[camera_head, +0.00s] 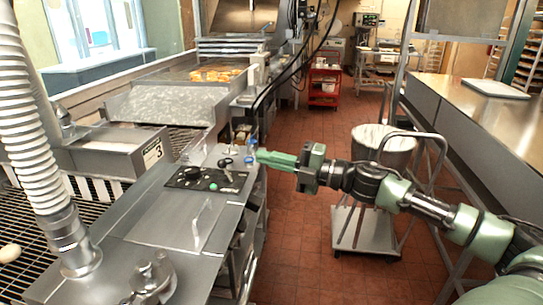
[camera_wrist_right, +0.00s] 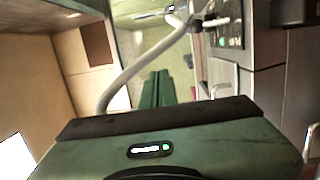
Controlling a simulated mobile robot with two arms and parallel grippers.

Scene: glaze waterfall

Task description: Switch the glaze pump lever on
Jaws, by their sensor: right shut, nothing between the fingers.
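My right gripper (camera_head: 262,156) reaches in from the right in the head view, its green fingers shut and empty. Its tips are close to small blue-handled fittings (camera_head: 249,160) at the right edge of the steel counter; I cannot tell whether they touch. One of these fittings may be the glaze pump lever, but it is too small to be sure. A black control panel (camera_head: 205,179) with a dark knob and a green button lies just left. In the right wrist view the shut fingers (camera_wrist_right: 157,88) point forward, with the panel (camera_wrist_right: 228,25) at upper right. My left gripper is not in view.
The steel counter (camera_head: 150,233) carries the panel. A wheeled cart (camera_head: 365,232) with a large bucket (camera_head: 383,142) stands in the aisle beneath my right arm. A long steel table (camera_head: 480,110) lines the right. A pale curved pipe (camera_wrist_right: 140,65) passes near the fingers in the wrist view.

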